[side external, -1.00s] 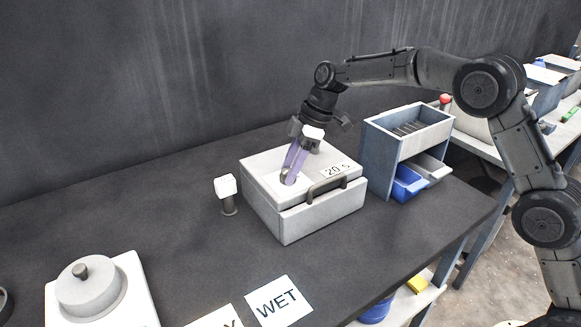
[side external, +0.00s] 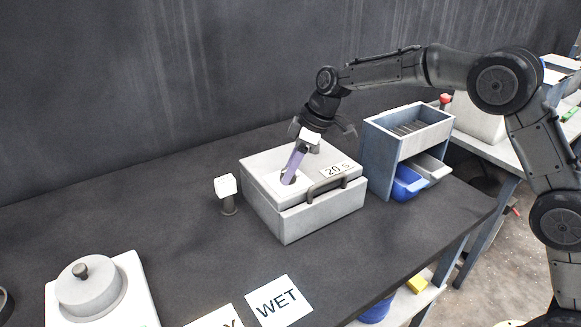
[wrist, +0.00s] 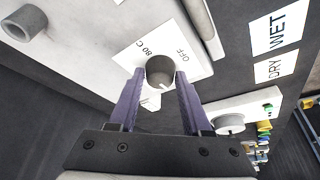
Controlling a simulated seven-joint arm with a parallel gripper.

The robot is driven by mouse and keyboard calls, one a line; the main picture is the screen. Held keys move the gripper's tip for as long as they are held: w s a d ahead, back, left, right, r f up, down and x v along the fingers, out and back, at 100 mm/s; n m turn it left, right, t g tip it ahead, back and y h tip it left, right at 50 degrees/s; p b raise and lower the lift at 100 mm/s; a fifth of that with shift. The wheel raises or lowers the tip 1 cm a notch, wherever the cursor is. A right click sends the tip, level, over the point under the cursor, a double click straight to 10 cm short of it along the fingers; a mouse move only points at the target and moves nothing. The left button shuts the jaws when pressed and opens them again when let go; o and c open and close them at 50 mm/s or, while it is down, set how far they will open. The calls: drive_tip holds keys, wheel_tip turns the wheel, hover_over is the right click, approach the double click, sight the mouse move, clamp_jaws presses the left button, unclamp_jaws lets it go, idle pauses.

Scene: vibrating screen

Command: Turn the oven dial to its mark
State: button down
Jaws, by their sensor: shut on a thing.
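The oven is a pale box (side external: 322,211) with a front handle and a "20 C" label (side external: 336,170) on top. Its grey round dial (wrist: 160,71) stands on a white plate (wrist: 128,57) printed "80 C" and "OFF". The dial face shows a small pale line near its lower edge, away from both printed words. My gripper (wrist: 159,76) has its two purple fingers on either side of the dial, shut on it. In the side view my gripper (side external: 287,179) reaches down at a tilt onto the oven top, and its fingers mostly hide the dial.
A white cube on a grey post (side external: 226,188) stands left of the oven. A blue-grey rack (side external: 377,160) with trays is close on the right. A round lidded vessel (side external: 90,290) and a WET card (side external: 280,302) lie nearer the front. The table left of the oven is mostly clear.

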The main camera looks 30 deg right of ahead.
drive_tip(key=m+h, duration=0.1)
drive_tip(key=m, duration=0.1)
drive_tip(key=m+t, duration=0.1)
drive_tip(key=m, duration=0.2)
drive_tip(key=shift+s+a+h, duration=0.1)
drive_tip(key=shift+a+h, duration=0.1)
drive_tip(key=shift+h, duration=0.2)
drive_tip(key=m+h, duration=0.1)
drive_tip(key=m, duration=0.4)
drive_tip(key=shift+a+t+h, duration=0.1)
drive_tip(key=shift+t+h, duration=0.2)
drive_tip(key=shift+h, duration=0.1)
drive_tip(key=m+h, duration=0.1)
drive_tip(key=m, duration=0.3)
drive_tip(key=shift+a+h, duration=0.1)
drive_tip(key=shift+h, duration=0.3)
drive_tip(key=m+g+h, duration=0.1)
drive_tip(key=m, duration=0.3)
drive_tip(key=shift+a+m, duration=0.1)
drive_tip(key=shift+m, duration=0.2)
drive_tip(key=shift+c, duration=1.8)
unclamp_jaws()
